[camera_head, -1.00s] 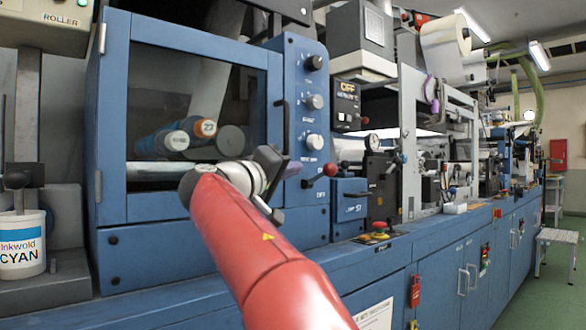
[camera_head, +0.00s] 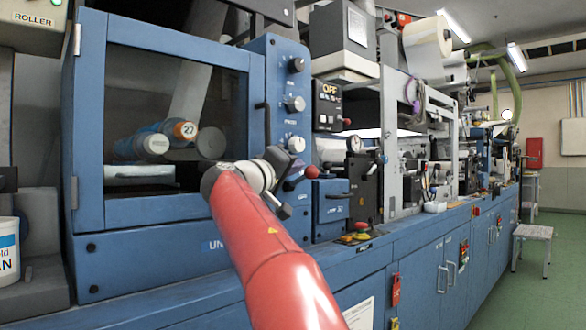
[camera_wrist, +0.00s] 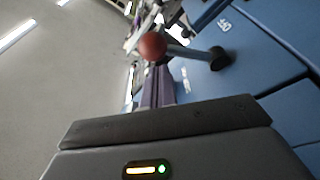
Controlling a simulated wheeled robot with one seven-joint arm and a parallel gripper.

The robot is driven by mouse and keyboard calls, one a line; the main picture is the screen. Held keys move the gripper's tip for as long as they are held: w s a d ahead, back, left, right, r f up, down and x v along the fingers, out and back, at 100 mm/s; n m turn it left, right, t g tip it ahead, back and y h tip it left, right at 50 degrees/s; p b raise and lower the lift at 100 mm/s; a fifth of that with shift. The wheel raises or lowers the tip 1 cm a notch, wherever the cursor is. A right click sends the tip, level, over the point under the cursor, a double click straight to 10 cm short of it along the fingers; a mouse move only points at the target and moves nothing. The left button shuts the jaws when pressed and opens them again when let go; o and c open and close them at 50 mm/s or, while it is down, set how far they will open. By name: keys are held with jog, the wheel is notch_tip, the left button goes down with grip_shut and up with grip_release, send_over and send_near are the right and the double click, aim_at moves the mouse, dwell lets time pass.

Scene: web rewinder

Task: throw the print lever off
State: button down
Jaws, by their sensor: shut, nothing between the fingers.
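The print lever has a red ball knob (camera_head: 312,172) and sits low on the blue control panel, right of the windowed cabinet. In the wrist view its red ball (camera_wrist: 152,45) sits at the end of a dark rod that runs right to a round pivot on the blue panel.
Dial knobs (camera_head: 295,104) line the blue panel above the lever. A black box marked OFF (camera_head: 328,105) with its own small red knob is to the right. A red emergency button (camera_head: 361,227) stands on the ledge below.

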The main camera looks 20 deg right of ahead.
jog(key=shift+s+f+m+b, duration=0.1)
jog(key=shift+f+m+b, duration=0.2)
jog(key=shift+b, duration=0.1)
